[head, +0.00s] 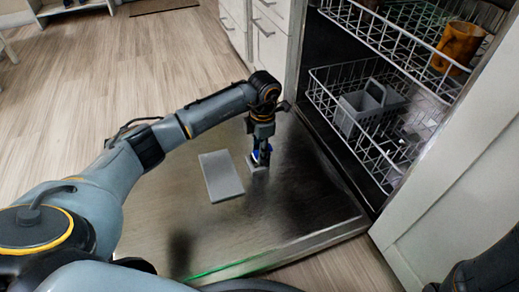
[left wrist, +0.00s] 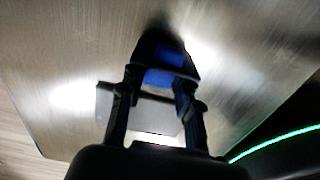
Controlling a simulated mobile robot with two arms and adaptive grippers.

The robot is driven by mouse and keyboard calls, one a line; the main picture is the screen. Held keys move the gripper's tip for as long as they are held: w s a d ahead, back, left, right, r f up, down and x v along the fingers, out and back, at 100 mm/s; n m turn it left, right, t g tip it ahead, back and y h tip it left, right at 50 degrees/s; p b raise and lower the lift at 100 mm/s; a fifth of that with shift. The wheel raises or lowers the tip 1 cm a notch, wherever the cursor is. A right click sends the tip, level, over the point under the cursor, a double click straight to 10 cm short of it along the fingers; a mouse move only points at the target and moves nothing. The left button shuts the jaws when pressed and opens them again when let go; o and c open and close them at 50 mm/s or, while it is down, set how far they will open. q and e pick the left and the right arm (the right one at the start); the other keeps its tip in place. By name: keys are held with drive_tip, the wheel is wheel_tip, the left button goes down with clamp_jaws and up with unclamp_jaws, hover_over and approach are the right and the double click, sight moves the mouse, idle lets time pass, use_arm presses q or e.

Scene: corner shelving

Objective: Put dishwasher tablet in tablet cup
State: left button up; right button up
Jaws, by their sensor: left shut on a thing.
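The blue dishwasher tablet (head: 261,156) is held between the fingertips of my left gripper (head: 260,157), low over the inner face of the open dishwasher door. In the left wrist view the tablet (left wrist: 164,78) sits between the fingers of the shut left gripper (left wrist: 165,70). A flat grey panel (head: 221,176), perhaps the tablet cup's lid, lies just left of the gripper on the door; it also shows in the left wrist view (left wrist: 150,115), partly behind the fingers. The cup opening is not clearly visible, and I cannot tell whether the tablet touches it. My right gripper is out of view.
The open dishwasher door (head: 300,215) lies flat below my left arm. The lower rack (head: 385,160) holds a grey cutlery basket (head: 370,108). An orange-brown mug (head: 458,47) stands in the upper rack. White cabinets flank the dishwasher; wooden floor is clear at left.

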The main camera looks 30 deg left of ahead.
use_arm(q)
drive_tip(key=shift+p, duration=0.8)
idle(1.5)
idle(0.4)
drive_tip(key=o, duration=0.9)
drive_tip(key=shift+r, duration=0.1)
wheel_tip(320, 180, up, 12)
drive_tip(key=shift+w+d, duration=0.2)
idle(0.3)
